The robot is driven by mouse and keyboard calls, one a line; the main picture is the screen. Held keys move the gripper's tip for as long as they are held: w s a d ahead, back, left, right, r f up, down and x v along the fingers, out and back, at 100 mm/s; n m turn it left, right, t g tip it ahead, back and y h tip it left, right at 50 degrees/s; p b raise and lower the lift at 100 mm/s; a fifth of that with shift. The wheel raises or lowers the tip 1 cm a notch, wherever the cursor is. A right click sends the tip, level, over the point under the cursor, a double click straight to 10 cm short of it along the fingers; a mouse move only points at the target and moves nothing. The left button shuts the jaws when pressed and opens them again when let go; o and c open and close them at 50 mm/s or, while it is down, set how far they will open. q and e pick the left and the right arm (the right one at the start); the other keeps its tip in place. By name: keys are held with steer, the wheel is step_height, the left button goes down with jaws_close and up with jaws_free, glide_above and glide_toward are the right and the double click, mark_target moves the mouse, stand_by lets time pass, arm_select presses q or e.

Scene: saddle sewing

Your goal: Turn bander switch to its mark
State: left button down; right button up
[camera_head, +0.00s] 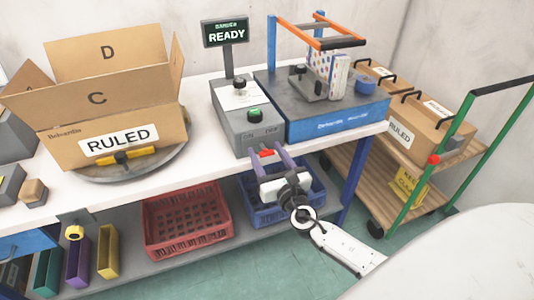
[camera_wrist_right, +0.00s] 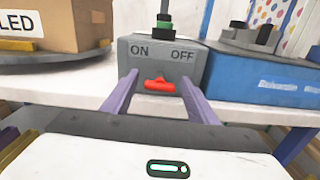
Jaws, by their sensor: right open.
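The bander's grey control box (camera_head: 240,113) stands on the white table, with ON and OFF printed on its front. The red switch (camera_wrist_right: 159,84) sits on that front face, below and between the two words, with its handle lying about level. In the head view the switch (camera_head: 267,153) is partly behind the gripper. My right gripper (camera_head: 267,157) is open, its two purple fingers pointing at the box front, one on each side of the switch. I see no contact with the switch. No separate mark can be made out. My left gripper is not in view.
A sign reading READY (camera_head: 226,32) stands on the box. The blue bander (camera_head: 335,112) is to the right. An open carton (camera_head: 75,130) sits on a turntable at left. Red (camera_head: 187,220) and blue crates are on the shelf below. A cart (camera_head: 460,150) stands at right.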

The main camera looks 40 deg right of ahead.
steer(key=c, duration=1.1)
steer(key=shift+o, duration=0.2)
